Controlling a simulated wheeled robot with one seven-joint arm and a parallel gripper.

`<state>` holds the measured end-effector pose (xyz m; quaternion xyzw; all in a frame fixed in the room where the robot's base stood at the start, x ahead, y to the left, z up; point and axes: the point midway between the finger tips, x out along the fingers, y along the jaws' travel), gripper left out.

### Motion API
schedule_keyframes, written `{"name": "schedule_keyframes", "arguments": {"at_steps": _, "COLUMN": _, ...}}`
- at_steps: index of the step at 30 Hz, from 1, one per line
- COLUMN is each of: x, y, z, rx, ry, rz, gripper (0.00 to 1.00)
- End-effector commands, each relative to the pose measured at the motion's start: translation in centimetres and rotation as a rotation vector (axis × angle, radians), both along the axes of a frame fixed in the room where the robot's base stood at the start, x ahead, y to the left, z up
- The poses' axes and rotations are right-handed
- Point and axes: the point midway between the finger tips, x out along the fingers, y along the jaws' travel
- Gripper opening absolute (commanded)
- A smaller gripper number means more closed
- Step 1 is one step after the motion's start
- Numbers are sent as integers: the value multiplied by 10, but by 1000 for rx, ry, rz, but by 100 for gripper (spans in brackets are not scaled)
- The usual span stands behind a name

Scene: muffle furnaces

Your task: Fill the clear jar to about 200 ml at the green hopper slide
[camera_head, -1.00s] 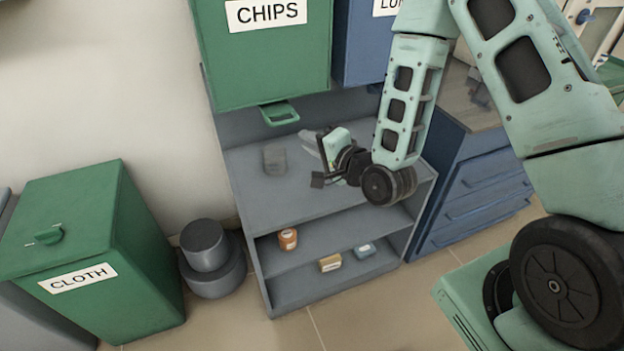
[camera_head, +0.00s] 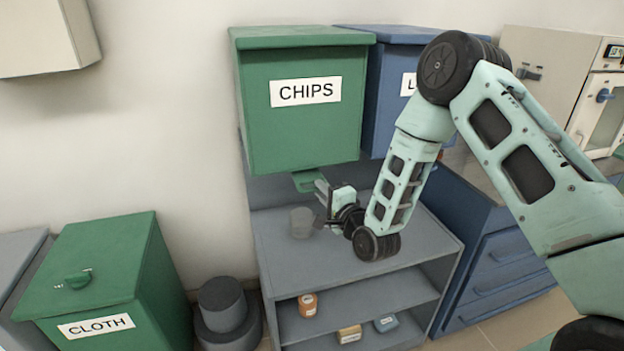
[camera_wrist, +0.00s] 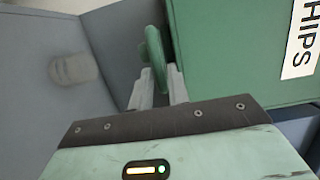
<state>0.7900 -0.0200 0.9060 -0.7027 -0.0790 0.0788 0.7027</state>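The green hopper, labelled CHIPS (camera_head: 300,125), hangs above the grey shelf unit. Its green slide (camera_head: 305,182) sticks out below; the slide's handle also shows in the wrist view (camera_wrist: 154,50). The clear jar (camera_head: 302,223) stands upright on the shelf top, below and left of my gripper; it also shows in the wrist view (camera_wrist: 73,68), and no contents can be made out. My gripper (camera_head: 322,190) is at the slide. In the wrist view its fingers (camera_wrist: 162,80) are apart, with the lower handle end between or just beyond their tips. I cannot tell whether they touch it.
A blue hopper (camera_head: 385,85) hangs right of the green one. Small containers, orange (camera_head: 308,305), tan (camera_head: 349,333) and blue (camera_head: 386,323), sit on lower shelves. A green CLOTH bin (camera_head: 155,260) stands left. Blue drawers (camera_head: 500,245) stand right. The shelf top's front is clear.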

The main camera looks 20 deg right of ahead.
Motion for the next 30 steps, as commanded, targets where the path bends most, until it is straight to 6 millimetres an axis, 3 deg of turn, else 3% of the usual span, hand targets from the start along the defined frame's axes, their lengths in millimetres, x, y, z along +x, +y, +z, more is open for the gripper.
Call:
{"name": "schedule_keyframes", "arguments": {"at_steps": 6, "x": 36, "y": 8, "z": 1, "rx": -1, "ry": -2, "rz": 0, "gripper": 17}}
{"name": "schedule_keyframes", "arguments": {"at_steps": 12, "x": 53, "y": 13, "z": 0, "rx": 0, "ry": 0, "rz": 1, "gripper": 17}}
{"name": "schedule_keyframes", "arguments": {"at_steps": 23, "x": 56, "y": 13, "z": 0, "rx": 0, "ry": 0, "rz": 0, "gripper": 17}}
{"name": "schedule_keyframes", "arguments": {"at_steps": 25, "x": 56, "y": 13, "z": 0, "rx": 0, "ry": 0, "rz": 0, "gripper": 0}}
{"name": "schedule_keyframes", "arguments": {"at_steps": 30, "x": 56, "y": 13, "z": 0, "rx": 0, "ry": 1, "rz": 0, "gripper": 0}}
